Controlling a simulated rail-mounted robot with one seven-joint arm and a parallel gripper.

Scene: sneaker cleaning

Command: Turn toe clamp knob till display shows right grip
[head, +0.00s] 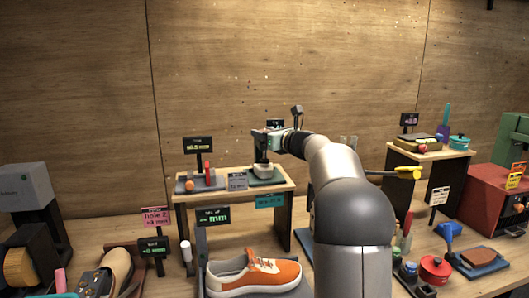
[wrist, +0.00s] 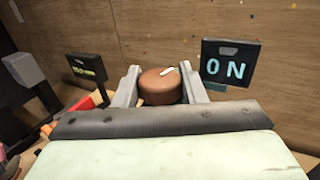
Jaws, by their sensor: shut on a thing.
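My gripper (head: 262,158) is above the right part of the small wooden shelf at the back. In the wrist view its two fingers (wrist: 159,72) stand on either side of a round brown knob (wrist: 158,89) with a white mark on top, and they are shut on it. A dark display (wrist: 229,62) just right of the knob reads "ON". An orange and white sneaker (head: 258,276) lies at the front, below a dark display (head: 212,215) with green dashes and "mm". I cannot make out a separate toe clamp knob by the sneaker.
The wooden shelf (head: 222,192) also holds a tray with an orange ball and a red piece at left. Sign posts, a pink one (head: 156,217) among them, stand left of the sneaker. A second stand and a red box (head: 488,196) are at right.

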